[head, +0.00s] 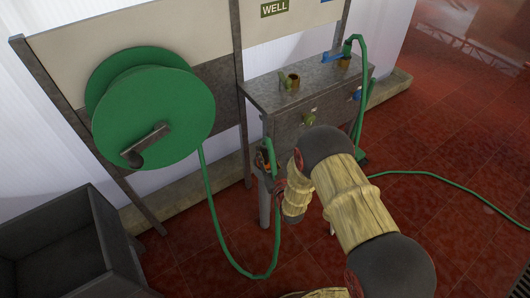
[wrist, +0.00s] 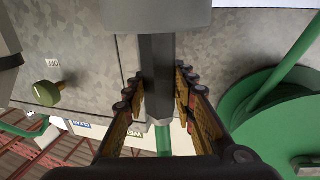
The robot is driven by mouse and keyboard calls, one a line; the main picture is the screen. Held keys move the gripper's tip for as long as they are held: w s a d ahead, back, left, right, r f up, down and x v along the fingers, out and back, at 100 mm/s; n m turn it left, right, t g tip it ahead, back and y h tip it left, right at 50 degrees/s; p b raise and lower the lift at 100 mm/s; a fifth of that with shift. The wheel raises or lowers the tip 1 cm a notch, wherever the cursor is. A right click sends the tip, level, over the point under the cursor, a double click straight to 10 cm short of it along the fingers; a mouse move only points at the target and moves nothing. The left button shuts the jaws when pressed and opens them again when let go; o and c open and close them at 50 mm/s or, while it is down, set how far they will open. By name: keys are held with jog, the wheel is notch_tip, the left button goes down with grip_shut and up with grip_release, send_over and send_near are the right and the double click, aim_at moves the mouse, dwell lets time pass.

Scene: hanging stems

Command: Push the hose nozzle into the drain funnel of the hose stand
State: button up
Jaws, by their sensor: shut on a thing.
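My gripper (head: 271,178) is low at the front left of the grey metal hose stand (head: 302,99), partly hidden by my arm in the head view. In the wrist view my gripper (wrist: 158,80) is shut around a dark, faceted bar, which I take for the hose nozzle (wrist: 157,62). The green hose (wrist: 163,140) joins its lower end there. Its other end meets a lighter grey block (wrist: 157,15) at the top; I cannot tell whether that is the drain funnel or part of the nozzle. In the head view the green hose (head: 213,205) hangs in a loop from the reel to my gripper.
The green reel (head: 152,108) hangs on the panel at left. Another hose (head: 440,176) crosses the red floor at right. A dark bin (head: 60,245) stands at lower left.

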aim_at(266, 160)
jog(key=shift+f, duration=1.05)
jog(key=shift+f, duration=0.45)
dwell(0.3)
jog(key=o, duration=1.2)
jog(key=shift+o, duration=0.2)
jog(key=v, duration=1.2)
